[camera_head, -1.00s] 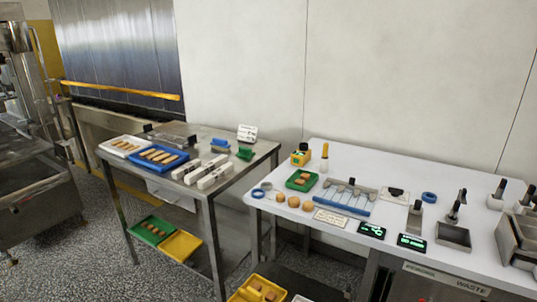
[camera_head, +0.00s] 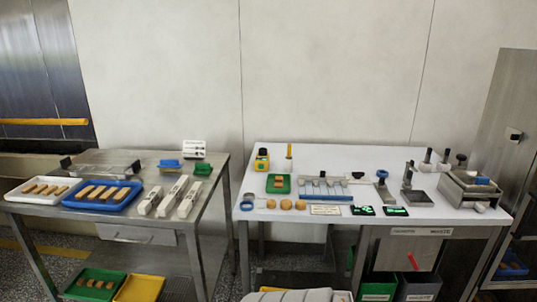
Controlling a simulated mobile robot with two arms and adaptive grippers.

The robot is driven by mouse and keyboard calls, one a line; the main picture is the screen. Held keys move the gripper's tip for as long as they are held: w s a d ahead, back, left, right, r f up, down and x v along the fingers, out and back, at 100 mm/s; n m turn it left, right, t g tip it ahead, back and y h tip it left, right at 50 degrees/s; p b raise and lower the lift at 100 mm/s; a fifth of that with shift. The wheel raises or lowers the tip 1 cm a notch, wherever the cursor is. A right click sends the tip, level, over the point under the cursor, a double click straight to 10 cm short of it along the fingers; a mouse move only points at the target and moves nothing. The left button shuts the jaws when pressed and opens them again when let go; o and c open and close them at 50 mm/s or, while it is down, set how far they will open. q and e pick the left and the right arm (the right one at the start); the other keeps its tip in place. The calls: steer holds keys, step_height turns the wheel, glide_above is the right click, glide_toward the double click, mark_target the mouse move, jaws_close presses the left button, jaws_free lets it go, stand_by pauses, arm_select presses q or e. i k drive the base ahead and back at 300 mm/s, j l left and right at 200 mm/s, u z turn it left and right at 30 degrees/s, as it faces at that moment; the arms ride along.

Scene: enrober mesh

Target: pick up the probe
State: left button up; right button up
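The probe is most likely the slim upright piece with a yellow handle (camera_head: 289,151), standing in a small pale holder at the back left of the white table (camera_head: 460,212). It is small in the picture, so I cannot be sure. A yellow device with a dark top (camera_head: 262,159) stands just left of it.
A green tray (camera_head: 288,186), round biscuits (camera_head: 286,204), a blue-edged rack (camera_head: 326,189) and two lit displays (camera_head: 363,210) crowd the white table. A steel table (camera_head: 207,163) with a blue tray (camera_head: 131,201) stands left. A gap separates the tables.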

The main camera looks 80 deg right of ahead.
mark_target(289, 156)
steer(key=i+z, duration=0.45)
steer(key=i+j+z, duration=0.15)
steer(key=i+z, duration=0.4)
steer(key=z, duration=0.35)
steer(key=i+z, duration=0.1)
steer(key=z, duration=0.35)
steer(key=i+j+z, duration=0.1)
steer(key=z, duration=0.4)
steer(key=i+j+z, duration=0.1)
steer(key=z, duration=0.4)
steer(key=j+z, duration=0.25)
steer(key=z, duration=0.2)
steer(key=i, duration=0.05)
